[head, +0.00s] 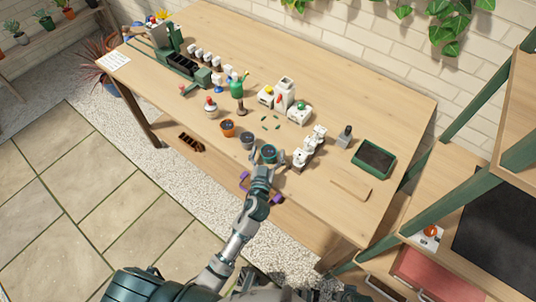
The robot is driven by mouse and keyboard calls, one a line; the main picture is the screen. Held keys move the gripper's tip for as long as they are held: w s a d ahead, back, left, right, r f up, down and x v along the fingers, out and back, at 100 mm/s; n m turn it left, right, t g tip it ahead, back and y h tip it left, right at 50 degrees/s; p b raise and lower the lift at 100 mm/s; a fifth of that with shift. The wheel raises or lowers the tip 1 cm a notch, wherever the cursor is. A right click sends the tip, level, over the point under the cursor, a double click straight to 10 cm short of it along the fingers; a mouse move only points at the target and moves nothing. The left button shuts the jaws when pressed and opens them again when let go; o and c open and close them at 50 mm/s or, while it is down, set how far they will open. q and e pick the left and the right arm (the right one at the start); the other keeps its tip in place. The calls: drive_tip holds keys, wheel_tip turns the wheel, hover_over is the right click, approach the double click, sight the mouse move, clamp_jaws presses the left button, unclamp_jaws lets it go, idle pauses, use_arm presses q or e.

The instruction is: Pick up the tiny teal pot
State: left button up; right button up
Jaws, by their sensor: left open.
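The tiny teal pot (268,153) stands upright on the wooden table near its front edge, with dark contents showing inside its rim. My left gripper (266,166) is open at the near side of the pot, its fingers close to the pot's wall. I cannot tell whether the fingers touch it. A grey pot (247,140) and an orange pot (227,128) stand in a row to its left. My right gripper is not in view.
White containers (308,147) stand right of the teal pot, with a wooden board (350,187) and a green tray (374,158) farther right. Purple pieces (245,180) show beside my left wrist.

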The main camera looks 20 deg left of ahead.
use_arm(q)
drive_tip(key=shift+d, duration=0.15)
drive_tip(key=shift+c, duration=0.9)
drive_tip(key=shift+d, duration=0.15)
drive_tip(key=c, duration=1.1)
drive_tip(key=shift+c, duration=0.2)
drive_tip(key=shift+r, duration=0.2)
